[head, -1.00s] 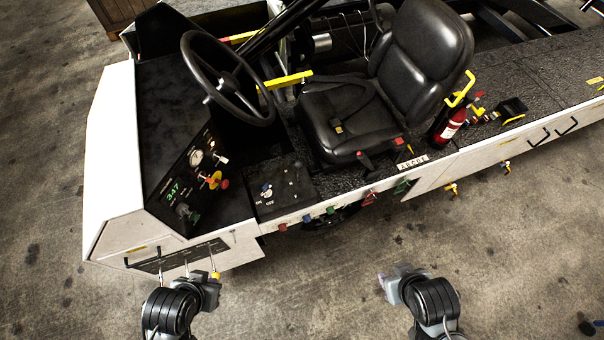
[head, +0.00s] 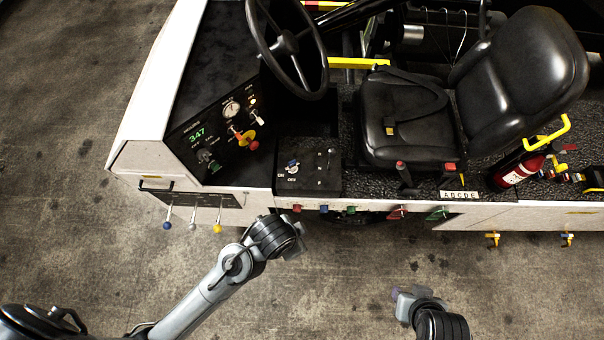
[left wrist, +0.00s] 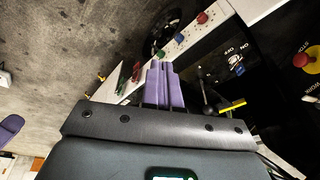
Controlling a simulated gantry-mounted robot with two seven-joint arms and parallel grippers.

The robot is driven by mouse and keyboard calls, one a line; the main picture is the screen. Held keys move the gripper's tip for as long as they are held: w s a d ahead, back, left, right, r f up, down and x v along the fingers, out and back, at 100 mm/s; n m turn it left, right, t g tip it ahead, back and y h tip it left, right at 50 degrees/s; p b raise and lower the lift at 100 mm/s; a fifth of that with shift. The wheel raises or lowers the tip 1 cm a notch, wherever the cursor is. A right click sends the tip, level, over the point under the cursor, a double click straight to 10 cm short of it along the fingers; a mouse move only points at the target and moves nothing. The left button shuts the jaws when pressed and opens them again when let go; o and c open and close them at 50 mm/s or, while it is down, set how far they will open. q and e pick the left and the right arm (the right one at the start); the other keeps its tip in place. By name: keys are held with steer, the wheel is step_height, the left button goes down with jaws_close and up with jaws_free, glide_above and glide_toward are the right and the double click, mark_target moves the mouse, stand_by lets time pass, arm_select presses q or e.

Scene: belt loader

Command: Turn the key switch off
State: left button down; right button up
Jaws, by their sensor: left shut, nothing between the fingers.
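A switch with a blue handle (head: 292,163) sits on the black side console (head: 322,182), beside ON and OFF lettering. I take it to be the key switch; its exact turn is too small to tell. In the left wrist view, the blue switch (left wrist: 240,58) shows beyond and right of my fingers, by the same lettering. My left gripper (left wrist: 160,84) has its purple fingers together, empty and apart from the switch. In the head view my left gripper (head: 300,229) is in front of the console's lower edge. My right gripper (head: 404,292) hangs over bare floor; its jaw gap is unclear.
A dash panel (head: 215,140) with gauge, 347 display and red knob (head: 253,146) stands left of the console. The steering wheel (head: 286,42) and seat (head: 405,120) are behind. Coloured levers (head: 192,225) and small coloured knobs (head: 324,209) line the front edge.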

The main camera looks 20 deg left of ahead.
arm_select(q)
steer(key=w+d+f+m+y+b, duration=0.1)
steer(key=w+d+f+m+b, duration=0.1)
steer(key=d+f+m+b, duration=0.6)
steer(key=m+t+y+b, duration=0.7)
steer(key=m+y+b, duration=0.3)
steer(key=y, duration=0.1)
glide_toward(297, 165)
steer(key=x, duration=0.2)
steer(key=f+x, duration=0.1)
steer(key=x, duration=0.2)
steer(key=shift+d, duration=0.2)
steer(key=shift+w+a, duration=0.55)
steer(key=shift+a, duration=0.1)
